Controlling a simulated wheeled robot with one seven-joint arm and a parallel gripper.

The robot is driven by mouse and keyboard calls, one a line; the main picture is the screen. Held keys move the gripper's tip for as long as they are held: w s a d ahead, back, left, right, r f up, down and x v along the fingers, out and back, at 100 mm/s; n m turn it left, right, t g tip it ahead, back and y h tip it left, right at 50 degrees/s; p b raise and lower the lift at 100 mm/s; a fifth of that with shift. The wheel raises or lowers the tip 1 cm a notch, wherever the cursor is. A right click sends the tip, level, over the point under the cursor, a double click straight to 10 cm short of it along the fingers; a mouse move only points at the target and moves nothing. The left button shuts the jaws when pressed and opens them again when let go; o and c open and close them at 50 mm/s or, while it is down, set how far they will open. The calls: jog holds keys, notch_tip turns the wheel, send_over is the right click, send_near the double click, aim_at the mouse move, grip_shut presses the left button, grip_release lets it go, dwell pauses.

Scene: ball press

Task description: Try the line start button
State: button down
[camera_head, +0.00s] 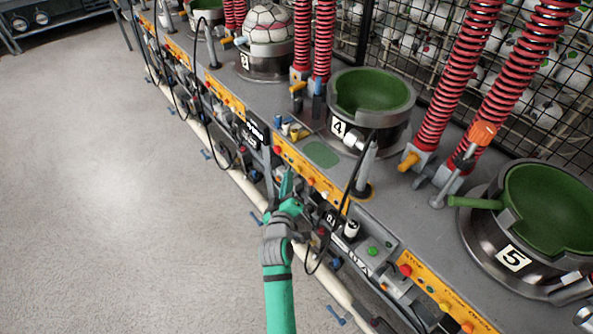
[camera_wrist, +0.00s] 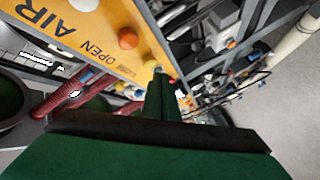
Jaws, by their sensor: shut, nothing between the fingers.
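My green gripper (camera_head: 287,182) is shut and empty, at the front edge of the machine line beside the yellow control panel (camera_head: 318,186) of station 4. In the wrist view its closed fingers (camera_wrist: 161,78) point at the panel's edge, close to a small pale knob and a red spot; whether they touch is unclear. The yellow panel shows "AIR" and "OPEN" lettering and an orange button (camera_wrist: 128,38). A green button (camera_head: 373,251) sits on a grey box right of my gripper. No label legibly reads line start, so I cannot tell which button it is.
Green-lined bowls stand at station 4 (camera_head: 372,92) and station 5 (camera_head: 550,205). A ball (camera_head: 268,24) rests at another station. A black cable (camera_head: 347,205) loops right of my gripper. Red coiled hoses (camera_head: 460,75) rise behind. The grey floor (camera_head: 110,190) at left is clear.

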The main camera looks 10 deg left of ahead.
jog(key=shift+w+d, duration=0.1)
jog(key=shift+w, duration=0.05)
jog(key=shift+w+d, duration=0.2)
jog(key=shift+w+d, duration=0.3)
jog(key=shift+w, duration=0.1)
dwell(1.1)
dwell(0.3)
jog(key=shift+s+a, duration=0.55)
jog(key=shift+s, duration=0.2)
jog(key=s+a, duration=0.1)
jog(key=s, duration=0.1)
jog(key=s+a, duration=0.2)
dwell(0.4)
dwell(0.7)
